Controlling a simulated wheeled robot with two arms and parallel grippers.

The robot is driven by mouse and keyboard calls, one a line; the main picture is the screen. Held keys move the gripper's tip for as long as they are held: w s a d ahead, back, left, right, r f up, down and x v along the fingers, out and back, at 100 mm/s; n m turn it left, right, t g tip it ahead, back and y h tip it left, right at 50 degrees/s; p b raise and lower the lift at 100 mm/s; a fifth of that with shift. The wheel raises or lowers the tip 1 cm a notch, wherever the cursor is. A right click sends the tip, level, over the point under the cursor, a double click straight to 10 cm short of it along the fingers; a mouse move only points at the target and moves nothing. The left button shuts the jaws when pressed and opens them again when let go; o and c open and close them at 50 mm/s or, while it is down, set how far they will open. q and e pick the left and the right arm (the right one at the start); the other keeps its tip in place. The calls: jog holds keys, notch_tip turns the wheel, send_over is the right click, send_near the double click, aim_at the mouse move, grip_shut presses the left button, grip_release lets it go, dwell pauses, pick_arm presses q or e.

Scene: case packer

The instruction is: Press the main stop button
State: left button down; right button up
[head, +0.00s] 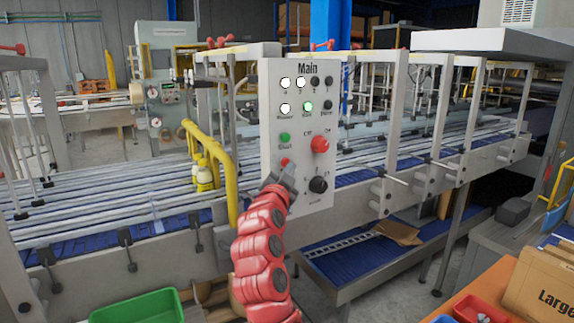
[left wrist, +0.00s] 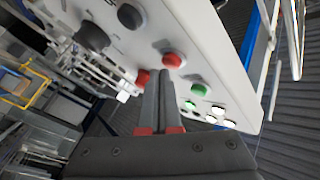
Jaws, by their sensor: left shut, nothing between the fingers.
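The light grey control panel marked "Main" (head: 298,120) stands upright in the middle of the head view. On its left column, a small red button (head: 284,162) sits under the green start button (head: 285,138). The larger red button (head: 320,144) is to the right, above a black knob (head: 318,184). My left gripper (head: 284,172) is shut and empty, its tips just below the small red button, covering the panel there. In the left wrist view, the shut fingertips (left wrist: 162,70) lie close beside a red button (left wrist: 172,60); I cannot tell whether they touch it.
A yellow rail (head: 210,160) and yellow bottles (head: 204,178) stand left of the panel. Conveyor lanes (head: 90,190) run behind it. A green bin (head: 138,307) and a cardboard box (head: 542,285) are in front. The space before the panel is otherwise clear.

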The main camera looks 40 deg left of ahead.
pick_arm(q)
jog(key=shift+w+a, duration=0.15)
jog(key=shift+a, duration=0.35)
dwell(0.3)
jog(key=shift+d+b, duration=0.15)
jog(key=shift+b, duration=0.25)
jog(key=shift+s+d+b, duration=0.35)
jog(key=shift+d+b, duration=0.1)
jog(key=shift+d, duration=0.25)
